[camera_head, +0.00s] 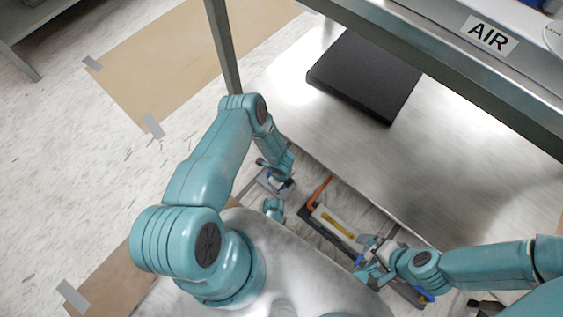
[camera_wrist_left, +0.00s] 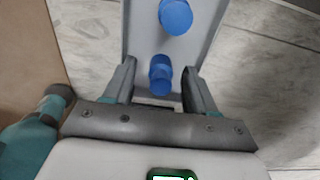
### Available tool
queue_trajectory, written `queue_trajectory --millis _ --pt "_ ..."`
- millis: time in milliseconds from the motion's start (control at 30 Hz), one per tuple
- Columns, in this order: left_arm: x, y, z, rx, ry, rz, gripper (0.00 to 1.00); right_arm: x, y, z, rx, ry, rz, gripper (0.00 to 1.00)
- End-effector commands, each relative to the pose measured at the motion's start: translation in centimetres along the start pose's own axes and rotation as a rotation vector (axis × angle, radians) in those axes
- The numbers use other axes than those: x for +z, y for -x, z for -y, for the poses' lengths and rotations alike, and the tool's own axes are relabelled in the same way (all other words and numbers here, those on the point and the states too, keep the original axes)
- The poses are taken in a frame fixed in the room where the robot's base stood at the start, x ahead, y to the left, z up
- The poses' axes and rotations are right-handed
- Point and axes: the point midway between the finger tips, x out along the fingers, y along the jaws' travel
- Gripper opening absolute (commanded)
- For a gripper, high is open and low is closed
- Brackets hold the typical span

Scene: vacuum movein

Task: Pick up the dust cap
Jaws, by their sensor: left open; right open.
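In the left wrist view, a small blue cap (camera_wrist_left: 160,74) sits on a grey, flat-topped part (camera_wrist_left: 205,15). A second, larger blue round cap (camera_wrist_left: 175,16) is farther along the same part. I cannot tell which is the dust cap. My left gripper (camera_wrist_left: 161,82) is open, with one finger on each side of the nearer blue cap; I cannot tell if they touch it. In the head view my left gripper (camera_head: 276,181) is low beside the bench and mostly hides the caps. My right gripper (camera_head: 368,264) is open over the dark tool tray (camera_head: 312,219).
The tray holds an orange bent tool (camera_head: 319,191) and a yellow-handled one (camera_head: 338,226). Brown taped sheets (camera_head: 185,65) lie on the floor.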

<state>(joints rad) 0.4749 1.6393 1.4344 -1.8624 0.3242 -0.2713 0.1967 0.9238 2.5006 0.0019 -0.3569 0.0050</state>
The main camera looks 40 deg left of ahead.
Motion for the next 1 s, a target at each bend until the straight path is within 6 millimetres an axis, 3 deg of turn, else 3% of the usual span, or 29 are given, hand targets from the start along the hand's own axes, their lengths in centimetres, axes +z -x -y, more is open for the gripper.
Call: queue_trajectory --millis 100,267,667,867,1000 --pt "0.0 0.2 0.0 0.0 0.0 0.0 0.53 0.0 0.1 0.1 0.0 0.0 0.0 1.0" --pt "0.0 0.2 0.0 0.0 0.0 0.0 0.01 0.0 0.1 0.1 0.0 0.001 0.0 1.0" --pt "0.0 0.9 0.1 -0.001 -0.001 0.001 0.0 0.1 0.5 0.2 0.0 0.003 0.003 1.0" --pt "0.1 4.1 0.1 -0.002 -0.002 0.001 0.0 0.5 2.2 1.1 -0.001 0.012 0.013 1.0" --pt "0.1 8.1 0.1 -0.002 -0.002 0.001 0.0 1.0 4.0 2.0 -0.003 0.025 0.025 1.0"
